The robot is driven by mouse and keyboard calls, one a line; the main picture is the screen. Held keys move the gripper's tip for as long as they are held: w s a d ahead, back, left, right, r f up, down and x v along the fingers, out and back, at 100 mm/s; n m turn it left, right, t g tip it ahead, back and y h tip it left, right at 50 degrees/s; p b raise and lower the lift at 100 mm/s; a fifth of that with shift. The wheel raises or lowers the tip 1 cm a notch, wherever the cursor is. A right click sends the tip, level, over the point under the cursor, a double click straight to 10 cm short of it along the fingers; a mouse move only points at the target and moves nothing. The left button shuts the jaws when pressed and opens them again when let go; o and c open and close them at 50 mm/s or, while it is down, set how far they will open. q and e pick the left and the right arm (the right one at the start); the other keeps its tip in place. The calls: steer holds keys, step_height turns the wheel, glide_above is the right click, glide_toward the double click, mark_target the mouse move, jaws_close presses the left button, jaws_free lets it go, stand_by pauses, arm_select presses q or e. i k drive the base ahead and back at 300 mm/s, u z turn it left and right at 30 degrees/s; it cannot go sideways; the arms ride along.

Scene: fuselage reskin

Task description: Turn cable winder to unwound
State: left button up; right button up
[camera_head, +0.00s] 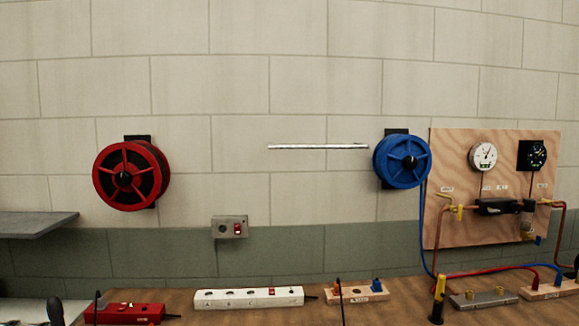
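Two cable winders are mounted on the block wall. The red winder (132,175) is on the left, with a spoked face and a black hub. The blue winder (402,158) is on the right, beside a wooden gauge board. A blue cable (423,225) hangs down from the blue winder to the bench. No cable is seen hanging from the red winder. I see no gripper clearly in this view. A dark shape (55,311) is cut off at the lower left edge, and I cannot tell what it is.
A workbench (240,316) runs along the bottom with a red socket box (124,313), a white power strip (249,298) and a wooden socket block (357,292). The gauge board (461,225) carries pipes. A grey shelf (33,224) juts out left. A silver bar (318,146) is between the winders.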

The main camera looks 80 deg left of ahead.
mark_target(124, 179)
steer(key=u, duration=1.5)
steer(key=k, duration=0.65)
steer(key=u, duration=1.8)
